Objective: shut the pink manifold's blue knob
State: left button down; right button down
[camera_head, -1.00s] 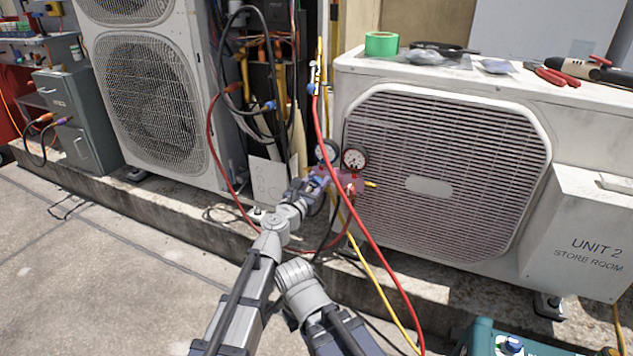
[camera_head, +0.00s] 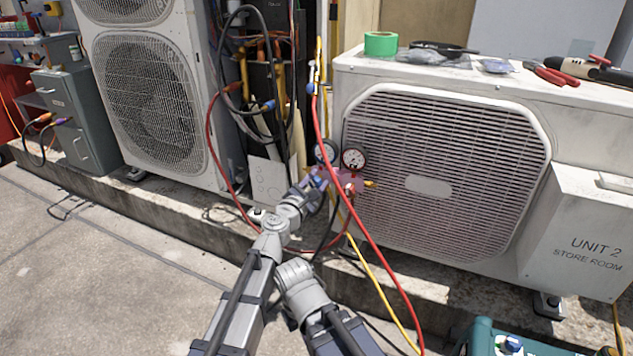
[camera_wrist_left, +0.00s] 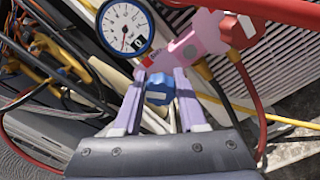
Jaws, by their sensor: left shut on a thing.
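The pink manifold (camera_head: 347,184) hangs in front of the condenser grille and carries two round gauges, one blue-rimmed (camera_head: 325,152) and one red-rimmed (camera_head: 354,159). In the left wrist view the pink body (camera_wrist_left: 200,38) runs diagonally at the top, with the blue-rimmed gauge (camera_wrist_left: 125,28) at its left. The blue knob (camera_wrist_left: 159,90) sits between the two fingers of my left gripper (camera_wrist_left: 162,88), which is shut on it. In the head view my left gripper (camera_head: 312,185) reaches the manifold's left end and largely hides the knob. My right gripper is not in view.
Red and yellow hoses (camera_head: 381,270) run down in front of the Unit 2 condenser (camera_head: 580,225). Black cables and a red hose hang left of the manifold. A teal case (camera_head: 485,338) stands at bottom right. The concrete floor at left is mostly clear.

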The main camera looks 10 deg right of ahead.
pick_arm(q)
jog(key=shift+m, duration=0.3)
jog(key=shift+c, duration=2.3)
grip_release()
jog(key=v, duration=0.7)
jog(key=shift+s+a, duration=0.25)
jog(key=shift+s, duration=0.1)
